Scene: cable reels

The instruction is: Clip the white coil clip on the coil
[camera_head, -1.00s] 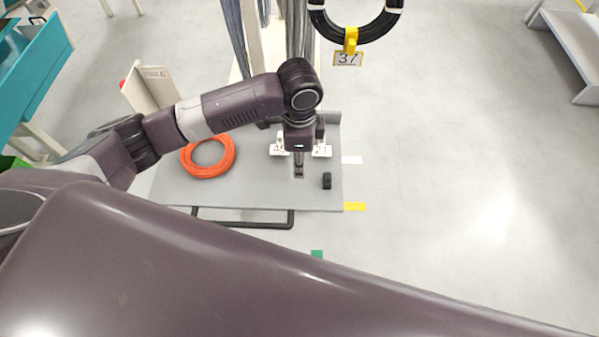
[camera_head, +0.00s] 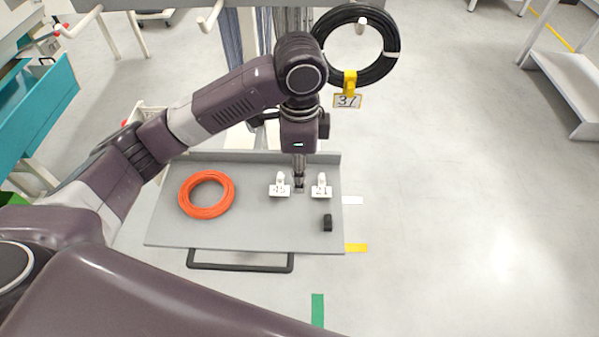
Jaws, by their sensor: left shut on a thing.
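Two white coil clips with number tags, 45 (camera_head: 280,190) and 21 (camera_head: 321,191), stand on the grey tabletop (camera_head: 255,232). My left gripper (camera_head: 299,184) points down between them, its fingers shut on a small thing. That thing is mostly hidden and looks like another clip; its colour and number cannot be read. An orange coil (camera_head: 183,196) lies flat at the left of the tabletop. A black coil (camera_head: 322,32) hangs behind, with a yellow clip (camera_head: 350,80) tagged 37 on it. My right gripper is not in view.
A small black block (camera_head: 327,222) stands near the tabletop's right front. A dark handle bar (camera_head: 240,267) runs along its front edge. Teal drawers (camera_head: 45,105) stand at left and a white step-like stand (camera_head: 575,90) at right. The floor at right is clear.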

